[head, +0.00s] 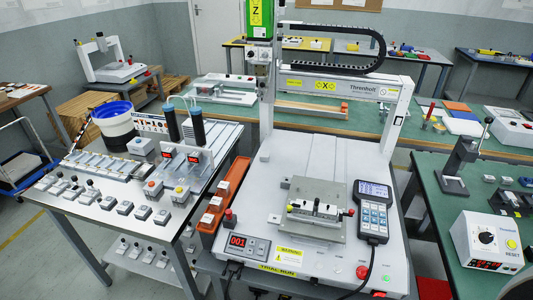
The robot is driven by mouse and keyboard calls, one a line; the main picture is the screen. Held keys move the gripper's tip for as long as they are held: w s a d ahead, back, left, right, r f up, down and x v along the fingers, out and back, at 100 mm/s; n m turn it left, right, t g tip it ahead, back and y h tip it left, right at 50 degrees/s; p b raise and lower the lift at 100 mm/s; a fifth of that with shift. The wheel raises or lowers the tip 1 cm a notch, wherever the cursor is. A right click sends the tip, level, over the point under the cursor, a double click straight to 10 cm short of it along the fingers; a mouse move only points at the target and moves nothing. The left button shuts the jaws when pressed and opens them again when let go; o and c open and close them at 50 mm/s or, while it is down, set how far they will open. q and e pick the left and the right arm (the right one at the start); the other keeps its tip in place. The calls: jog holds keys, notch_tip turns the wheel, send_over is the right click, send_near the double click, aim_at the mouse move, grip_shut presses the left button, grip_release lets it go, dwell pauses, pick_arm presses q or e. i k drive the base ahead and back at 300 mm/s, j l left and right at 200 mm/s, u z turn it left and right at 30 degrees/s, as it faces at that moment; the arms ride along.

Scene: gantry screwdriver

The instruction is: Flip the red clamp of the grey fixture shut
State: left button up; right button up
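The grey fixture (318,196) is a flat plate on the white bed of the gantry machine, in the middle right of the head view. A pale block with dark parts (318,210) sits across it. Neither gripper can be made out. A dark shape at the bottom right corner cannot be identified.
The gantry frame (340,86) rises behind the fixture. A keypad pendant (372,212) stands close on its right, and a red counter display (240,243) at front left. An orange tray (233,190) lies left of the bed. The bed behind the fixture is clear.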

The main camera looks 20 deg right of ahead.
aim_at(351, 212)
jog(key=z, duration=1.2)
jog(key=l+u, duration=0.1)
jog(key=l, duration=0.9)
jog(key=l+u, duration=0.1)
jog(key=l, duration=0.95)
jog(key=k+l, duration=0.1)
jog(key=l, duration=0.9)
jog(key=l+u, duration=0.15)
jog(key=l, duration=0.9)
jog(key=k, duration=0.05)
